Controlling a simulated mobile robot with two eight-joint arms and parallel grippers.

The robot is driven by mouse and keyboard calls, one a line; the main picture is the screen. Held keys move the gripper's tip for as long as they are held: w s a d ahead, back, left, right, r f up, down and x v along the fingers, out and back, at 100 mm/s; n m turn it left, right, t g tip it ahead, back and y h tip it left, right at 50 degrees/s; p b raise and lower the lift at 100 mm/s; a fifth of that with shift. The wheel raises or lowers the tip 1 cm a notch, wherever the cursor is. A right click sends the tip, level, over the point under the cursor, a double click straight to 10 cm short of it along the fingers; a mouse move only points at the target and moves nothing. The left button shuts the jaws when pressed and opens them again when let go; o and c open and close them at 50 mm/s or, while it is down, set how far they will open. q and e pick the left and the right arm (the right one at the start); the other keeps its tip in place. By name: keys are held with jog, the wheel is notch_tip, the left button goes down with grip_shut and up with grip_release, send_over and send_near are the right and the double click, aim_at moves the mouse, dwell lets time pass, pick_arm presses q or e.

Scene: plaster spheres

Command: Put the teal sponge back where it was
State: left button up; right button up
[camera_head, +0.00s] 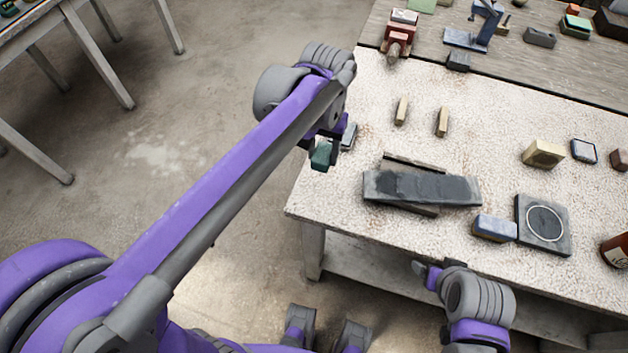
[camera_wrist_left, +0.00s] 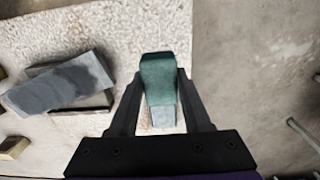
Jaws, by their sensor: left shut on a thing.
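The teal sponge (camera_head: 321,155) is at the left edge of the pale speckled table (camera_head: 330,190). My left gripper (camera_head: 330,147) is shut on it. In the left wrist view, the teal sponge (camera_wrist_left: 160,75) sits between the two fingers (camera_wrist_left: 160,105), with a pale grey end toward the palm. I cannot tell whether the sponge touches the table or hangs above its edge. In the head view a small grey block (camera_head: 349,136) shows just behind the gripper. My right gripper (camera_head: 427,272) is low, in front of the table's front edge; its fingers are not clear.
A dark grey slab (camera_head: 420,188) lies tilted on the table, right of the sponge. A blue block (camera_head: 494,228) and a black plate with a white ring (camera_head: 545,240) are further right. Two small wooden blocks (camera_head: 402,111) stand behind. Floor is open left of the table.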

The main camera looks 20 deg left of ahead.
pick_arm(q)
send_over(322, 184)
notch_tip(322, 184, down, 6)
jog(key=shift+r, duration=0.2)
jog(key=shift+f+b, duration=0.4)
jog(key=shift+f, duration=1.6)
jog(key=o, duration=1.2)
jog(key=shift+f, duration=0.15)
